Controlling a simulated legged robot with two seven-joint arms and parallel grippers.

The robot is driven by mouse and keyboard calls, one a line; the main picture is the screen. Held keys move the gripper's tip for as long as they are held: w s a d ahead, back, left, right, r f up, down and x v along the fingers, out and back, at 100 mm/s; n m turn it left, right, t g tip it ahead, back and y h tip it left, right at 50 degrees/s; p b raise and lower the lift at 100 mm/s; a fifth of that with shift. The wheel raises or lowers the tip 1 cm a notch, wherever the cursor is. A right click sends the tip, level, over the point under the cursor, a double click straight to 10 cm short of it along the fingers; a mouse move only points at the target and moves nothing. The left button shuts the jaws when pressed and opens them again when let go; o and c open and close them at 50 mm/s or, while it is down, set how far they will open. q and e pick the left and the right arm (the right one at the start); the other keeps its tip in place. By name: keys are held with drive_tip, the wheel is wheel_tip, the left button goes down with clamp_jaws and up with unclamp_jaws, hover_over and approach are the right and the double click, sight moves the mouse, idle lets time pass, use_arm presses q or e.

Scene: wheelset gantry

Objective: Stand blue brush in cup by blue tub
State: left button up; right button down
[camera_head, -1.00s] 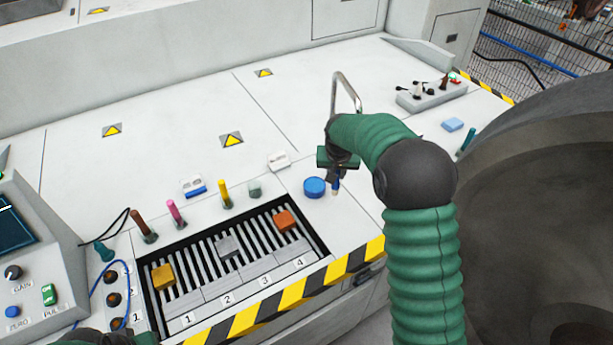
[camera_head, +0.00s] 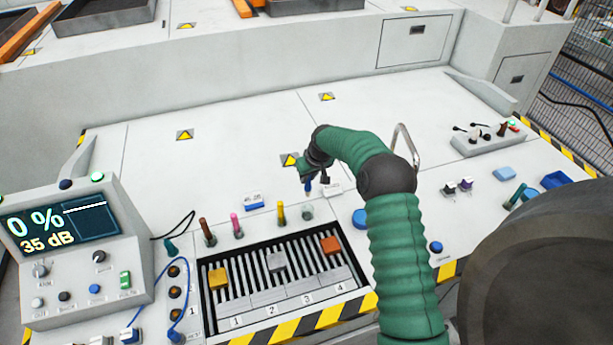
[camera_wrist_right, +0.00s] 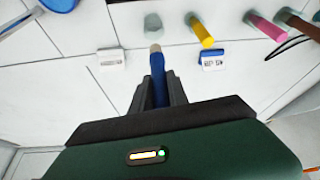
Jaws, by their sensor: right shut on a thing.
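My right gripper (camera_head: 309,177) is shut on the blue brush (camera_head: 308,187). In the right wrist view the blue brush (camera_wrist_right: 158,78) points out between the fingers, with its pale end (camera_wrist_right: 155,48) away from them. In the head view it hangs down, just behind a small grey-green cup (camera_head: 307,211). This cup (camera_wrist_right: 152,22) looks empty and lies past the brush's pale end in the wrist view. The round blue tub (camera_head: 359,218) stands to the cup's right, partly behind my right arm; its edge shows in the wrist view (camera_wrist_right: 58,3). My left gripper is out of view.
Yellow (camera_head: 281,212), pink (camera_head: 236,225) and brown (camera_head: 207,231) sticks stand left of the cup. A slotted tray (camera_head: 250,298) with coloured blocks lies in front. A white clip-like piece (camera_head: 332,190) is close behind the cup. The panel behind is mostly clear.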

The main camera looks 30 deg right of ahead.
sight(310, 194)
wheel_tip(310, 194, down, 3)
drive_tip(key=shift+d+f+b, duration=0.1)
drive_tip(key=shift+b, duration=0.75)
drive_tip(key=f, duration=0.1)
drive_tip(key=b, duration=0.1)
drive_tip(key=f+b, duration=0.1)
drive_tip(key=shift+a+f, duration=0.25)
drive_tip(key=shift+f, duration=0.1)
drive_tip(key=f+b, duration=0.1)
drive_tip(key=f, duration=0.2)
drive_tip(key=shift+d+f+b, duration=0.15)
drive_tip(key=shift+d+b, duration=0.05)
drive_tip(key=shift+b, duration=0.2)
drive_tip(key=shift+f, duration=0.5)
drive_tip(key=shift+a, duration=0.1)
drive_tip(key=c, duration=1.2)
unclamp_jaws()
